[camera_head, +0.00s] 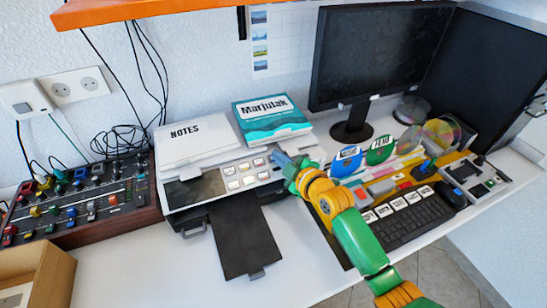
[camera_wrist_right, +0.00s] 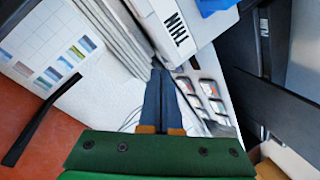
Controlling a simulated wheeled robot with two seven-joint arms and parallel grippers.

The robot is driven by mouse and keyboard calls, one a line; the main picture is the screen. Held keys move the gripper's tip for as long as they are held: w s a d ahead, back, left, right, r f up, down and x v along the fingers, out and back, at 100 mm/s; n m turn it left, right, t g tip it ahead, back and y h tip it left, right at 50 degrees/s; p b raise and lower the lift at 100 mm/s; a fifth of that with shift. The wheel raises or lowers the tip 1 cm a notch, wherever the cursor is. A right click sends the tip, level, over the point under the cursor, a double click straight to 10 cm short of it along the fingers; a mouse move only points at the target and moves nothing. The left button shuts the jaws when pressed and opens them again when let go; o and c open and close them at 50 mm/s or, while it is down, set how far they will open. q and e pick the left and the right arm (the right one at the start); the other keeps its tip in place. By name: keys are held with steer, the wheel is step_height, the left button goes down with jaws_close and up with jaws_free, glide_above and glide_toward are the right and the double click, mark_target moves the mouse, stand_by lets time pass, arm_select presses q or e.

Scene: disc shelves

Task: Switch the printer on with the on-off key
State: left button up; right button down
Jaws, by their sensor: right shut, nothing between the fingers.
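The printer (camera_head: 168,206) stands on the desk left of centre, with a dark screen (camera_head: 197,189) and several pale keys (camera_head: 248,171) on its front panel. Which one is the on-off key I cannot tell at this size. My right gripper (camera_head: 276,156) is shut and empty, its blue fingertips at the panel's right end, close to the keys. I cannot tell whether they touch. In the right wrist view the shut blue fingers (camera_wrist_right: 160,72) point toward the panel, with keys (camera_wrist_right: 209,88) just to their right. My left gripper is not in view.
Notes (camera_head: 190,143) and a teal book (camera_head: 268,117) lie on the printer. A black paper tray (camera_head: 243,240) sticks out in front. A mixer (camera_head: 85,205) stands left. The monitor (camera_head: 375,55), keyboard (camera_head: 415,218) and disc holders are right.

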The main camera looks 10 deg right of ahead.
steer(key=shift+w+f+b, duration=0.2)
steer(key=shift+f+b, duration=0.2)
stand_by(0.3)
steer(key=shift+s+r+p, duration=0.3)
steer(key=shift+r+p, duration=0.6)
steer(key=shift+p, duration=0.35)
steer(key=shift+s, duration=0.1)
steer(key=s+r+p, duration=0.1)
steer(key=p, duration=0.1)
steer(key=s+r+p, duration=0.1)
steer(key=r+p, duration=0.1)
steer(key=p, duration=0.1)
steer(key=s+r+p, duration=0.1)
steer(key=r+p, duration=0.1)
steer(key=shift+d+r+p, duration=0.1)
steer(key=shift+d+p, duration=0.2)
steer(key=shift+w, duration=0.1)
